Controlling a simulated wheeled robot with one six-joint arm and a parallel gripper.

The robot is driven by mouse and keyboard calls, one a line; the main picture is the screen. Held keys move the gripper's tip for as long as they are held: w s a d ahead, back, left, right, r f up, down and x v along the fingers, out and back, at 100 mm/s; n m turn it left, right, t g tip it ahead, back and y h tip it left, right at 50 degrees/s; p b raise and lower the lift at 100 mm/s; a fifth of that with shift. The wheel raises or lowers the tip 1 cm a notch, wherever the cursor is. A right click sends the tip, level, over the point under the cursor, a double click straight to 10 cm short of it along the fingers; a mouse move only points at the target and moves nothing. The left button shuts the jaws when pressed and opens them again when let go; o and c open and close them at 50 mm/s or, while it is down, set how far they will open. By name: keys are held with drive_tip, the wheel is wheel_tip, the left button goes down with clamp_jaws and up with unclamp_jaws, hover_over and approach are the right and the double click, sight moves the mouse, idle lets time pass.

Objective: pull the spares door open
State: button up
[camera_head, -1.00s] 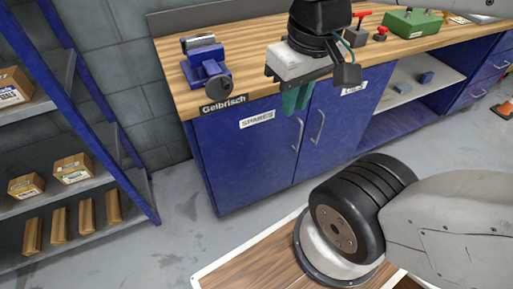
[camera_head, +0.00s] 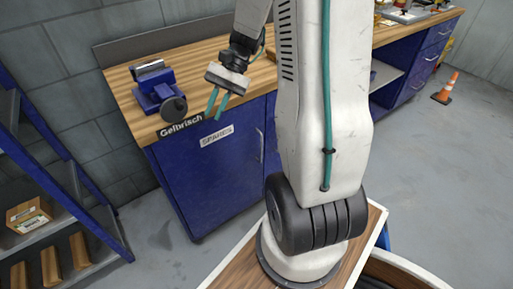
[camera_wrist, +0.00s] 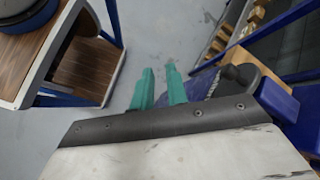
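The spares door (camera_head: 205,175) is a blue cabinet front under the workbench, with a white SPARES label (camera_head: 216,135) near its top. It looks shut. Its handle (camera_head: 261,144) is a thin metal bar at the door's right edge, partly beside my arm. My gripper (camera_head: 215,115) hangs at the bench's front edge, above the label and left of the handle. Its two teal fingers point down, apart and empty. In the wrist view, the fingers (camera_wrist: 160,90) show a gap with nothing between them. I cannot make out the handle there.
A blue vise (camera_head: 158,92) stands on the wooden benchtop (camera_head: 128,100), left of my gripper. Blue shelving (camera_head: 60,160) with cartons (camera_head: 28,215) is at the left. An orange cone (camera_head: 446,90) stands at the right. Grey floor (camera_head: 160,250) is open before the door.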

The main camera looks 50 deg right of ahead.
drive_tip(key=s+d+f+m+t, duration=0.1)
drive_tip(key=d+f+m+t, duration=0.5)
drive_tip(key=f, duration=0.5)
drive_tip(key=s+d+f+m+t, duration=0.2)
drive_tip(key=d+f+m+t, duration=0.2)
drive_tip(key=d+f+m, duration=0.5)
drive_tip(key=s+d+f+m+t, duration=0.1)
drive_tip(key=d+f+m+t, duration=0.35)
drive_tip(key=f, duration=0.85)
drive_tip(key=m+t+h, duration=0.2)
drive_tip(key=t+h, duration=0.1)
drive_tip(key=t, duration=0.1)
hover_over(261, 162)
drive_tip(key=shift+g, duration=0.25)
drive_tip(key=f, duration=0.4)
drive_tip(key=shift+w+d+f, duration=0.15)
drive_tip(key=shift+w+d, duration=0.1)
drive_tip(key=shift+c, duration=0.3)
clamp_jaws()
